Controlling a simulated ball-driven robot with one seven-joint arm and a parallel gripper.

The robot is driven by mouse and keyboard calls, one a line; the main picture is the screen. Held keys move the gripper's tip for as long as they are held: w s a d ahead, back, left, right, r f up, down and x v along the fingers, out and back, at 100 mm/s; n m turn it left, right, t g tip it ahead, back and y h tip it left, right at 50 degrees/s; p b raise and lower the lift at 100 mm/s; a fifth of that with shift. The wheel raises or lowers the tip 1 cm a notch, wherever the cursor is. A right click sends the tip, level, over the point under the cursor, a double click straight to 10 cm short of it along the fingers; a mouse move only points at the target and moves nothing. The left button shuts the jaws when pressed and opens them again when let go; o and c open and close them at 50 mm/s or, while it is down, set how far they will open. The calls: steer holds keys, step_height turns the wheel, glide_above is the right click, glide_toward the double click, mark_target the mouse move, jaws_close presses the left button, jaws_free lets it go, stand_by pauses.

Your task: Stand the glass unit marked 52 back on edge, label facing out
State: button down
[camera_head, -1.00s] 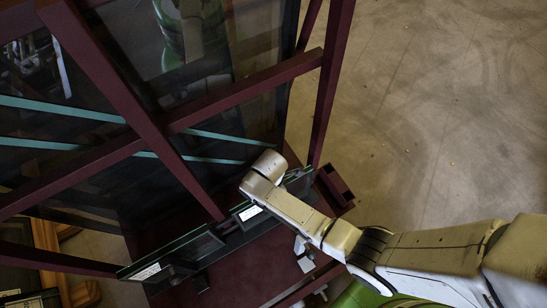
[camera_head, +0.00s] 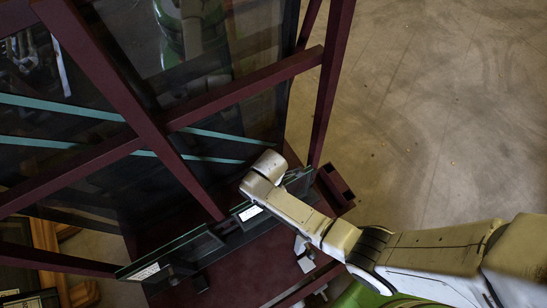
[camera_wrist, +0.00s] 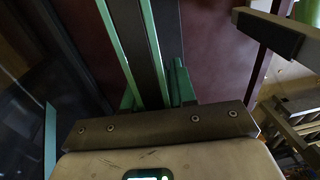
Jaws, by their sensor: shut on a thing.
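In the wrist view my gripper (camera_wrist: 152,100) is shut on the edge of a glass unit (camera_wrist: 133,45), which has green pane edges and a dark strip between them. In the head view my arm's end covers the jaws. Framed glass units stand on edge in a row along the maroon rack's base. The left unit (camera_head: 190,248) has a white label, the middle unit (camera_head: 249,213) has a small white label and is partly behind my arm, and the right unit (camera_head: 299,181) is mostly hidden. I cannot read 52 on any label, nor tell which unit I hold.
The maroon rack (camera_head: 240,93) with large dark panes rises beside and beyond my arm. A small maroon open box (camera_head: 337,186) sits at the base's right end. Wooden frames (camera_head: 48,240) lie at lower left. The floor (camera_head: 440,110) on the right is clear.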

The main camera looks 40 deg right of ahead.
steer(key=c, duration=0.8)
jaws_free()
steer(key=shift+w+r+p, duration=0.2)
steer(key=shift+r+p, duration=2.7)
steer(key=shift+r, duration=0.15)
